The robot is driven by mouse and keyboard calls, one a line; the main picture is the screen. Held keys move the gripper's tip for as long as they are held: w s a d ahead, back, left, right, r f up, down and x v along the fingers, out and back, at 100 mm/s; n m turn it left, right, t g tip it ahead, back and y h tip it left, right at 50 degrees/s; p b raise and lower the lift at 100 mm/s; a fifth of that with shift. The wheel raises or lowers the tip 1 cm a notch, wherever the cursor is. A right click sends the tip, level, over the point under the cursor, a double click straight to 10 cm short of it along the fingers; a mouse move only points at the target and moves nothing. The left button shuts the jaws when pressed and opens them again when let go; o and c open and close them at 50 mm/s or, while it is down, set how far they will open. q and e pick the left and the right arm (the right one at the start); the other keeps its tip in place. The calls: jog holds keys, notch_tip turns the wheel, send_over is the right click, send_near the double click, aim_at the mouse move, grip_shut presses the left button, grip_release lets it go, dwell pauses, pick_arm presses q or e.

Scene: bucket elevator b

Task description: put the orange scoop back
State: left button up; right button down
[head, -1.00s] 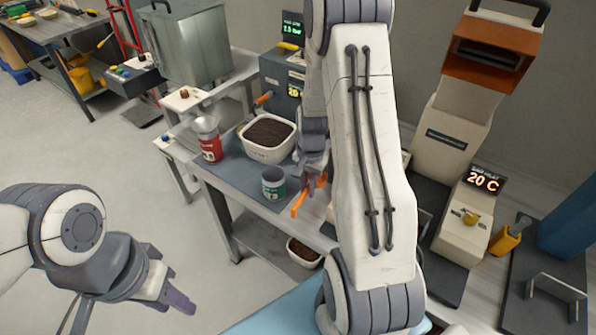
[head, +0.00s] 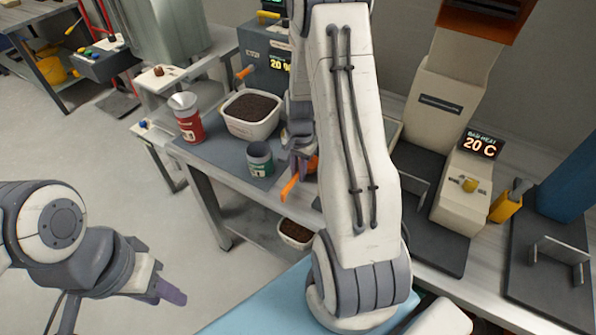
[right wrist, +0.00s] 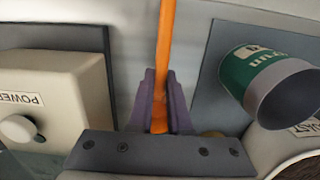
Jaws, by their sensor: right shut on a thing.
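The orange scoop (head: 290,188) shows in the head view as a thin orange piece over the front edge of the bench, just right of the green can (head: 260,159). My right gripper (head: 301,166) is shut on it, partly hidden behind my right arm. In the right wrist view, the orange handle (right wrist: 166,45) runs up from between the purple fingers (right wrist: 160,105). The scoop's far end is out of that view. The green can (right wrist: 262,80) stands apart from the handle. My left gripper (head: 165,290) hangs over the floor at lower left, and its finger gap is unclear.
A white tub of dark grains (head: 251,128) and a red can (head: 187,122) stand behind the green can. A second tub (head: 296,232) is on the shelf below. At right are a beige unit reading 20 C (head: 463,200), a yellow holder (head: 504,207) and a blue block (head: 567,190).

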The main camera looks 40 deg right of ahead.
jog(key=shift+f+b, duration=0.35)
jog(key=shift+f, duration=0.3)
dwell(0.4)
jog(key=c, duration=0.8)
grip_release()
jog(key=r, duration=1)
jog(key=shift+w+d+r, duration=0.1)
jog(key=shift+d+r, duration=0.1)
jog(key=shift+r, duration=0.05)
jog(key=s+a+r+n, duration=0.25)
jog(key=a+n, duration=0.25)
jog(key=a, duration=0.5)
jog(key=s+a+r+n, duration=0.25)
jog(key=a+n, duration=0.25)
jog(key=a, duration=0.5)
jog(key=s+a+r+n, duration=0.1)
jog(key=s+a+n, duration=0.2)
jog(key=s, duration=0.1)
jog(key=s+a+r+n, duration=0.1)
jog(key=s+a+n, duration=0.2)
jog(key=s+n, duration=0.1)
jog(key=s+a+r+n, duration=0.1)
jog(key=s+a+n, duration=0.2)
jog(key=s, duration=0.3)
jog(key=shift+s+n, duration=0.15)
jog(key=shift+n, duration=0.35)
